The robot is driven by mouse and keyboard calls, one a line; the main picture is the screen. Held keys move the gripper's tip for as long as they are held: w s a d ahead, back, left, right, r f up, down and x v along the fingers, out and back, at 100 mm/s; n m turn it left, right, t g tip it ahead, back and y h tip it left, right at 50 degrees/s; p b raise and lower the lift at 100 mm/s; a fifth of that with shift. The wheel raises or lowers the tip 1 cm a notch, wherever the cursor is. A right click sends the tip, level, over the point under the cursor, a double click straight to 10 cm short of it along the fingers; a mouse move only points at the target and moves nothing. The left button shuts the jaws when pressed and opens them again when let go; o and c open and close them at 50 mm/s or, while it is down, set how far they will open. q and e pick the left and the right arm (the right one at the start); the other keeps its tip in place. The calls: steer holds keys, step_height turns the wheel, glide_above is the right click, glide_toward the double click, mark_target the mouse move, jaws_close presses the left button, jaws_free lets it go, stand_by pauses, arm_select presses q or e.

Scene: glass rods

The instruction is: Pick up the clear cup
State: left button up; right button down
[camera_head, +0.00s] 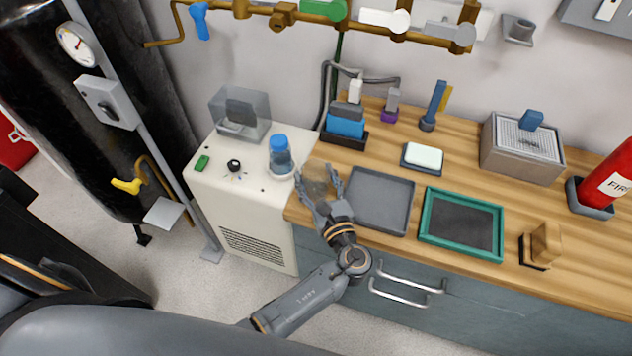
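The clear cup (317,181) looks like a small see-through vessel at the left end of the wooden counter. It is faint against the wood, and its outline is hard to make out. My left gripper (319,178) reaches in from the front with its two fingers spread wide, one on each side of the cup. I cannot tell whether either finger touches the cup. My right gripper is not in view.
A blue-capped bottle (281,157) stands on the white machine (236,182) just left of the cup. A grey tray (381,201) and a green-rimmed tray (461,222) lie to the right. A blue block holder (345,128) stands behind.

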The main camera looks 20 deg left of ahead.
arm_select(q)
steer(key=shift+c, duration=1.1)
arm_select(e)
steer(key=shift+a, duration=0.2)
arm_select(q)
steer(key=shift+r, duration=0.15)
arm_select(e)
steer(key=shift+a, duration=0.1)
